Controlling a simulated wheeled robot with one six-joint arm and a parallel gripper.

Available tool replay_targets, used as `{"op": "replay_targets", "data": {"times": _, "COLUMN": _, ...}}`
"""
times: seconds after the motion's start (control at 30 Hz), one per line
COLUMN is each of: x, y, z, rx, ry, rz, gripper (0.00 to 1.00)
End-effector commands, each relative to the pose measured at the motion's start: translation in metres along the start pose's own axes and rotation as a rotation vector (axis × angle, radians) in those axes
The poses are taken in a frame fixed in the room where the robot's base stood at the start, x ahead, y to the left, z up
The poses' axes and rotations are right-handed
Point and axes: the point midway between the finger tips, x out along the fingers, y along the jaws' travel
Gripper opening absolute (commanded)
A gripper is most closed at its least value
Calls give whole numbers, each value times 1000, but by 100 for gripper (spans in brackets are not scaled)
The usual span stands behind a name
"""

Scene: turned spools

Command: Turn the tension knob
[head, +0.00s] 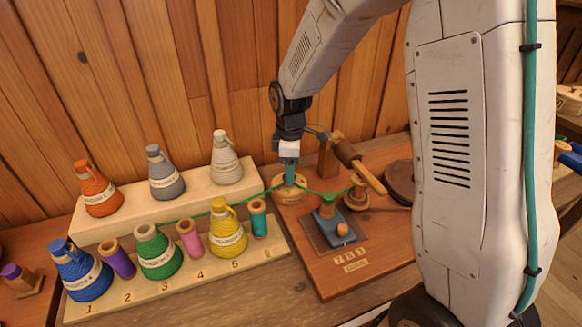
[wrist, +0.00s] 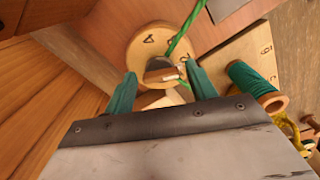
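The tension knob seems to be the round pale wooden dial (head: 290,196), at the left edge of the reddish-brown board in the head view. In the wrist view the dial (wrist: 135,50) has dark marks on its face and a raised middle piece (wrist: 160,70) with a light metal part. My gripper (head: 289,176) points down over the dial. In the wrist view its teal fingers (wrist: 160,84) stand wide apart, one on each side of the middle piece, with gaps showing. Nothing is held. Contact with the dial's face cannot be told.
A green thread (head: 245,198) runs past the dial. A wooden-handled crank (head: 360,167) and a blue device (head: 327,225) stand on the board. Left are a numbered rack (head: 185,277) with cones and spools, and a raised shelf (head: 122,216).

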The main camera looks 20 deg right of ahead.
Motion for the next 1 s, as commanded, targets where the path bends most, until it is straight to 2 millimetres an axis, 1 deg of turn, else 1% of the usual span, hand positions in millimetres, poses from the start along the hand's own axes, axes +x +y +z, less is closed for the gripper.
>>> {"op": "replay_targets", "data": {"times": 0.03, "x": 0, "y": 0, "z": 0, "rx": 0, "ry": 0, "rz": 0, "gripper": 41}}
{"op": "replay_targets", "data": {"times": 0.07, "x": 0, "y": 0, "z": 0, "rx": 0, "ry": 0, "rz": 0, "gripper": 33}}
{"op": "replay_targets", "data": {"times": 0.1, "x": 0, "y": 0, "z": 0, "rx": 0, "ry": 0, "rz": 0, "gripper": 22}}
{"op": "replay_targets", "data": {"times": 0.13, "x": 0, "y": 0, "z": 0, "rx": 0, "ry": 0, "rz": 0, "gripper": 19}}
{"op": "replay_targets", "data": {"times": 0.37, "x": 0, "y": 0, "z": 0, "rx": 11, "ry": 0, "rz": 0, "gripper": 19}}
{"op": "replay_targets", "data": {"times": 0.57, "x": 0, "y": 0, "z": 0, "rx": 74, "ry": 0, "rz": 0, "gripper": 19}}
{"op": "replay_targets", "data": {"times": 0.77, "x": 0, "y": -1, "z": 0, "rx": 212, "ry": 0, "rz": 0, "gripper": 19}}
{"op": "replay_targets", "data": {"times": 1.0, "x": 0, "y": -1, "z": -1, "rx": 429, "ry": 0, "rz": 1, "gripper": 19}}
